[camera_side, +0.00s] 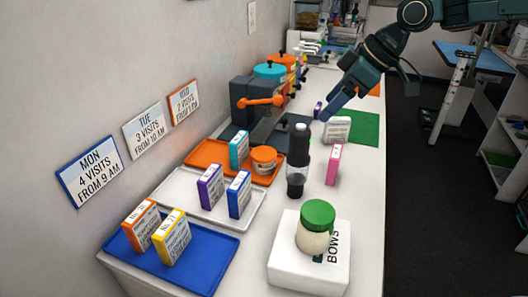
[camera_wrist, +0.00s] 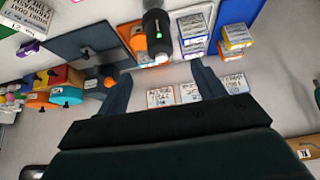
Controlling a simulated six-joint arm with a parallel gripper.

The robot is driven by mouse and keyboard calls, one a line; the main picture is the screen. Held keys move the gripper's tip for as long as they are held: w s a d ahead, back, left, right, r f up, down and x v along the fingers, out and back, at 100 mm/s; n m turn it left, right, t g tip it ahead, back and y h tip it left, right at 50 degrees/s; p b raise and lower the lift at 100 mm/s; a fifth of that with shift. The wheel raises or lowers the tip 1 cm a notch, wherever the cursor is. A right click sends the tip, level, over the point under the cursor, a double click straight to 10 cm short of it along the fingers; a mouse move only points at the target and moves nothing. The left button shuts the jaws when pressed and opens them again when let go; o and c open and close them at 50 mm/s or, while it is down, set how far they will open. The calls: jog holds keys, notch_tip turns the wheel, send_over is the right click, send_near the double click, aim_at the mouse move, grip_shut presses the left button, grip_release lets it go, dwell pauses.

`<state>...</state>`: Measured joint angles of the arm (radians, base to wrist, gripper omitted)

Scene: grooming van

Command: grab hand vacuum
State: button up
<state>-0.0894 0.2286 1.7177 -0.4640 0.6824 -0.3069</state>
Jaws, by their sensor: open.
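The hand vacuum (camera_side: 298,160), dark with a clear grey lower part, stands upright on the white counter in the side view, right of the orange tray. It also shows in the wrist view (camera_wrist: 157,32) at the top middle, beyond my fingertips. My gripper (camera_side: 328,108) is above the far part of the counter, behind and to the right of the vacuum, and apart from it. In the wrist view my gripper (camera_wrist: 163,78) has its two fingers spread wide, with nothing held between them.
Boxes stand around the vacuum: a pink one (camera_side: 333,165) close right, a white one (camera_side: 337,130) behind, and blue (camera_side: 239,194) and purple (camera_side: 210,186) ones left. A green-lidded jar (camera_side: 317,227) stands on a white box (camera_side: 283,262) in front. A grey machine (camera_side: 243,105) stands behind left.

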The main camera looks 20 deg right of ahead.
aim_at(306, 128)
jog(key=shift+x, duration=3.1)
jog(key=shift+x, duration=2.55)
jog(key=shift+r, duration=0.1)
grip_shut()
